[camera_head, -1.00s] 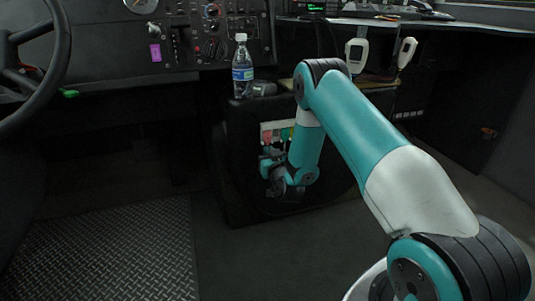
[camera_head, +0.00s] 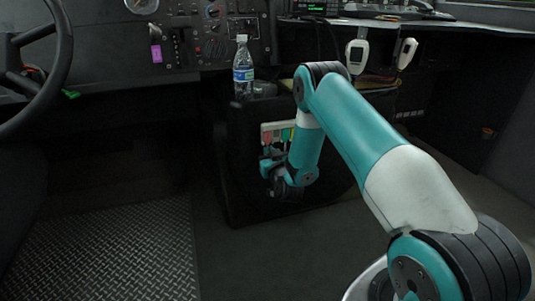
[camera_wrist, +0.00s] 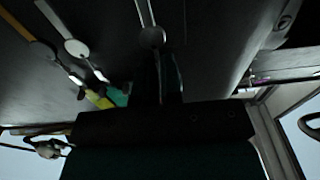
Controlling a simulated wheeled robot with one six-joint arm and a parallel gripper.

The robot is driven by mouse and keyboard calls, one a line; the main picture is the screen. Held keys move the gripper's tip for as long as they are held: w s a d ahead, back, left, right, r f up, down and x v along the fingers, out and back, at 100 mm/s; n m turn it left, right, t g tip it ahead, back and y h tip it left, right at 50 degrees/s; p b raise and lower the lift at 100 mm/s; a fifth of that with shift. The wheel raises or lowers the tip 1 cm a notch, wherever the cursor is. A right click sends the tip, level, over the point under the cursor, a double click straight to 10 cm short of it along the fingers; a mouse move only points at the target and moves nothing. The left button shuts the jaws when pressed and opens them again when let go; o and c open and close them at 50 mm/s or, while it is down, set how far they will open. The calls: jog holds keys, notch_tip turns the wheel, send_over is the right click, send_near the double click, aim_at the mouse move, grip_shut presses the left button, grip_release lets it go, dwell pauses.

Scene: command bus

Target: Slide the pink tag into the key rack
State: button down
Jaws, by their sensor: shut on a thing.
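The key rack (camera_head: 283,126) is a pale panel on the dark console front, below the bottle. The pink tag (camera_head: 267,137) shows at its left side, upright, directly above my gripper (camera_head: 267,163). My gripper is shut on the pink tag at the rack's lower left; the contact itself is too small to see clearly. In the wrist view, the dark fingers (camera_wrist: 170,80) are close together and hide the tag. A metal hook with a round end (camera_wrist: 152,37) is just above them. I cannot tell whether the tag is seated.
A yellow tag (camera_wrist: 98,98) and a green tag (camera_wrist: 121,95) hang beside my fingers in the wrist view. A water bottle (camera_head: 243,68) stands on the console above the rack. A steering wheel (camera_head: 58,70) is at left. The floor before the console is clear.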

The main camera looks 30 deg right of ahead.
jog(key=c, duration=1.2)
grip_release()
jog(key=shift+s+f, duration=0.1)
jog(key=shift+s, duration=0.2)
jog(key=shift+s+a+b, duration=0.15)
jog(key=shift+s+b, duration=0.15)
jog(key=shift+b, duration=0.05)
jog(key=shift+b+v, duration=0.5)
jog(key=shift+v, duration=0.3)
jog(key=shift+s, duration=0.1)
jog(key=v, duration=0.7)
jog(key=shift+r, duration=0.25)
